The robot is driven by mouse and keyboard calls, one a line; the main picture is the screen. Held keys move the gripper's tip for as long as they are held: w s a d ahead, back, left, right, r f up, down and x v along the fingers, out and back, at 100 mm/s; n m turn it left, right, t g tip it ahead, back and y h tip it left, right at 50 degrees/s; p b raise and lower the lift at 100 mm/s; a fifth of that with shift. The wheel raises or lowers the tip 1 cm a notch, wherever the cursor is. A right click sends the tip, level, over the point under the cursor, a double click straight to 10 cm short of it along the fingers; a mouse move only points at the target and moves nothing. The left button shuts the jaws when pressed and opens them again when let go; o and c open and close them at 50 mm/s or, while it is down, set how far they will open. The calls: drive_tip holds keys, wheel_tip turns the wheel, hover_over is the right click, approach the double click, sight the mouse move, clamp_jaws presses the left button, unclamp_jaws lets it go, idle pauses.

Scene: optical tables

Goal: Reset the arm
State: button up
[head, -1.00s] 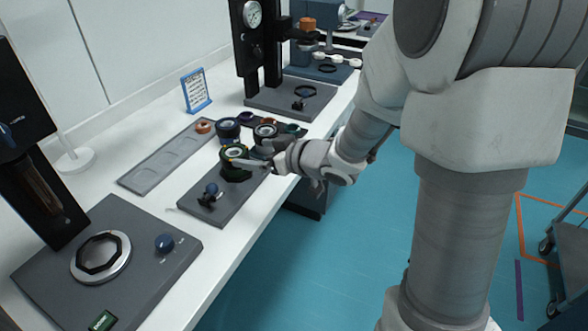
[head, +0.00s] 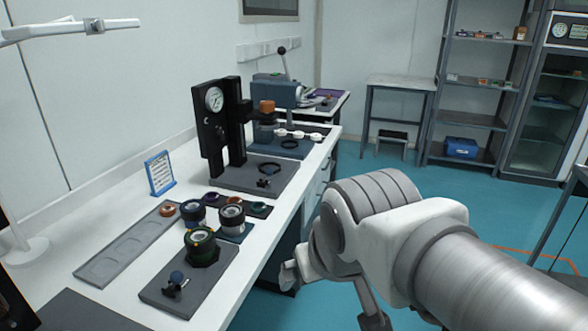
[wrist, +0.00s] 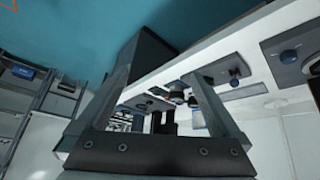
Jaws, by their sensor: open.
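My arm (head: 400,225) is folded at the lower right of the head view, to the right of the white bench. Its bent joints stand over the blue floor, beside the bench's front edge. The white bench edge and floor show beyond the fingers, tilted in the picture.
The white bench (head: 110,270) holds a green-ringed black cylinder (head: 201,246), a grey slotted tray (head: 125,250), a black gauge press (head: 215,120) and a blue-framed sign (head: 160,173). A small table (head: 400,83) and shelves (head: 475,80) stand behind. The blue floor between is clear.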

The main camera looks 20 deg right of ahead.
drive_tip(key=shift+s+a+f+g+y, duration=0.1)
drive_tip(key=shift+s+a+g+y, duration=0.15)
drive_tip(key=shift+s, duration=0.35)
drive_tip(key=shift+s+a+f+g+y, duration=0.15)
drive_tip(key=shift+s+a, duration=0.15)
drive_tip(key=shift+s, duration=0.3)
drive_tip(key=shift+r, duration=0.2)
wheel_tip(320, 180, up, 10)
drive_tip(key=p, duration=1)
drive_tip(key=shift+r+p, duration=0.2)
drive_tip(key=shift+p, duration=0.15)
